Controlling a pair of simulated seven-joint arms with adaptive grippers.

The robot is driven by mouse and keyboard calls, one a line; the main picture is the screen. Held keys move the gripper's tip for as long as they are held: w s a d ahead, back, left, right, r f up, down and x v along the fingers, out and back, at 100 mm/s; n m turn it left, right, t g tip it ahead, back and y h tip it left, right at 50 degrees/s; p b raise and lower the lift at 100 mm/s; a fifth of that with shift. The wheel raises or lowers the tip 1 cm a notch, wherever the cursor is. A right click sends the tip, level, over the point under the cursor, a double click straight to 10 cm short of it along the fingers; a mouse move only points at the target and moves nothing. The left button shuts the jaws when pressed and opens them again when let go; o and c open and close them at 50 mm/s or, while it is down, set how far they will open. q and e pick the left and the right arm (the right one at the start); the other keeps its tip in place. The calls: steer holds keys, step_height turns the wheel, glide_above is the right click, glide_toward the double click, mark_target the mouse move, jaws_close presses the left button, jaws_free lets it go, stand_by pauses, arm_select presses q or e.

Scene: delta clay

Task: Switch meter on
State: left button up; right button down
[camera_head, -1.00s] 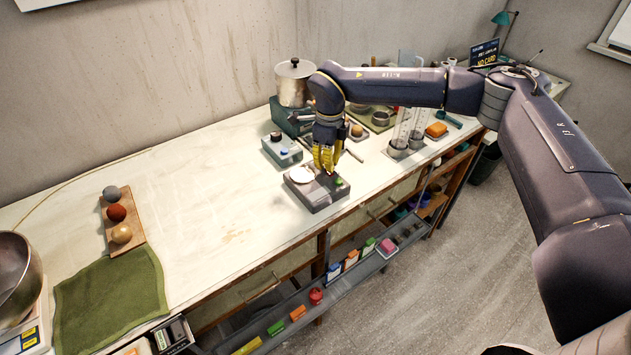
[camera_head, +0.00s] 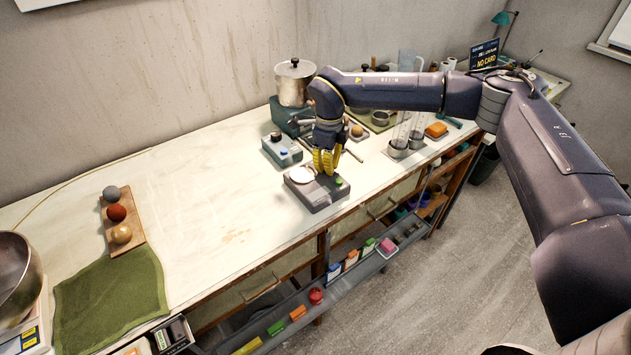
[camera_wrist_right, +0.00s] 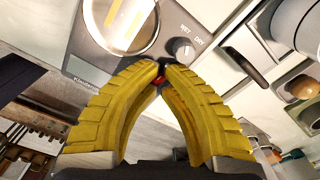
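The meter (camera_head: 316,194) is a grey box on the front part of the bench, with a round pale plate (camera_head: 301,175) and a green spot (camera_head: 341,181) on top. In the right wrist view, the meter (camera_wrist_right: 206,18) shows the shiny round plate (camera_wrist_right: 122,22) and a dark knob (camera_wrist_right: 182,48) marked WET and DRY. My right gripper (camera_head: 325,173) points down at the meter's top, its yellow fingertips (camera_wrist_right: 161,66) drawn together. A small red part (camera_wrist_right: 160,78) shows between the fingers; they hide most of it. Contact with the meter is unclear. My left gripper is out of view.
A grey-blue box with a blue button (camera_head: 282,151) stands just behind the meter. A steel pot (camera_head: 294,84) stands behind that. Glass cylinders (camera_head: 402,132) stand to the right. The bench to the left is clear up to the wooden ball holder (camera_head: 122,222) and green towel (camera_head: 110,300).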

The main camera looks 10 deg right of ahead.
steer(key=shift+f, duration=0.55)
stand_by(0.4)
steer(key=shift+r, duration=0.1)
steer(key=shift+r, duration=3.4)
